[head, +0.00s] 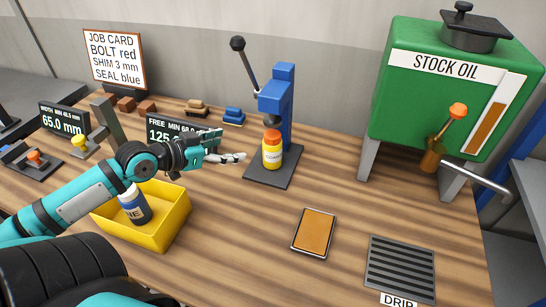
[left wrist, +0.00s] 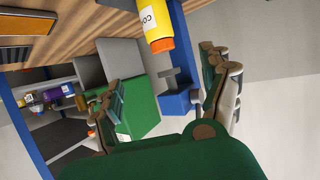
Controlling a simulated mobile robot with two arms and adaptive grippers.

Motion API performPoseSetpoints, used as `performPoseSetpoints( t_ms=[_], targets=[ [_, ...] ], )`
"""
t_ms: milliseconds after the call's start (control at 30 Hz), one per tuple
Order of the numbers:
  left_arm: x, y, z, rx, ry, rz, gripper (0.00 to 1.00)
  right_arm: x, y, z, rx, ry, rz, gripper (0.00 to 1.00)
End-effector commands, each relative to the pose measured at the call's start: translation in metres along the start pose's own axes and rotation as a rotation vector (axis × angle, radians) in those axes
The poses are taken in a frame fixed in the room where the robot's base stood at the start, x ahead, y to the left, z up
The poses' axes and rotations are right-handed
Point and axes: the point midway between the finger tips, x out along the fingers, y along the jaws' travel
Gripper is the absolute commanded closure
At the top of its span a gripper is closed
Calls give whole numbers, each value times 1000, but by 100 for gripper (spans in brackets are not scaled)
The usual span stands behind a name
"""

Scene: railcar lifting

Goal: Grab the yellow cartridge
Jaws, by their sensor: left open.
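The yellow cartridge (head: 271,151) has an orange cap and a white label. It stands upright on the dark base of the blue press (head: 275,100), under the press head. In the left wrist view the cartridge (left wrist: 154,22) shows at the top, cut off by the frame edge, with its orange cap towards the middle. My left gripper (head: 238,157) is open and empty, just left of the cartridge with a small gap. In the left wrist view the fingers (left wrist: 165,92) are spread, with the cartridge beyond them. My right gripper is not in view.
A yellow bin (head: 165,230) holding a dark blue bottle (head: 134,205) stands below my left arm. An orange-faced tablet-like plate (head: 314,232) and a drip grate (head: 400,268) lie to the right. The green stock oil tank (head: 420,95) stands at the back right. Bare wood lies between.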

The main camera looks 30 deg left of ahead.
Motion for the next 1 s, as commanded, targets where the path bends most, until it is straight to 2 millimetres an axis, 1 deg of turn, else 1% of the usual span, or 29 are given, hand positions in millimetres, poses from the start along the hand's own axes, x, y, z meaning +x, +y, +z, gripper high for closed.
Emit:
performPoseSetpoints(
  t_ms=[100, 200, 467, 800, 900, 1000],
  targets=[
    [12, 0, -4, 1, 5, 1, 20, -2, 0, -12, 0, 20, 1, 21],
    [25, 0, -4, 1, 5, 0, 20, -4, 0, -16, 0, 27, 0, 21],
    [59, -1, -4, -3, 4, -1, 20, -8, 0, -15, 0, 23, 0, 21],
    [105, -1, -5, -3, 5, -1, 20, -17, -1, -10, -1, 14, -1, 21],
    [114, -1, -4, -2, 3, -1, 20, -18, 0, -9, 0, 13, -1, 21],
    [118, 0, -2, 0, 1, 0, 20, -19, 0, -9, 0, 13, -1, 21]
  ],
)
